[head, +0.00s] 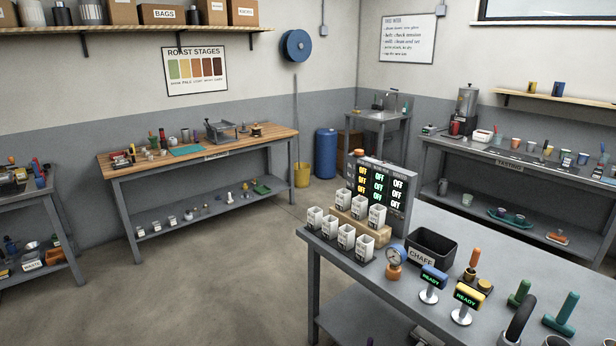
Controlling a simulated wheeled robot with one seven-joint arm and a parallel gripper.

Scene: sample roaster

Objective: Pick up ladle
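I cannot make out a ladle for certain in the head view. The near grey table (400,292) carries several handled tools: a wooden-handled one (473,262), a green one (519,293), a teal one (562,312) and a black curved one (520,318) partly cut off at the bottom edge. Many small items on the far benches are too small to tell apart. My gripper is not in view.
A wooden-topped bench (225,155) and a TASTING bench (480,148) stand along the walls. Open floor (200,270) lies at left.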

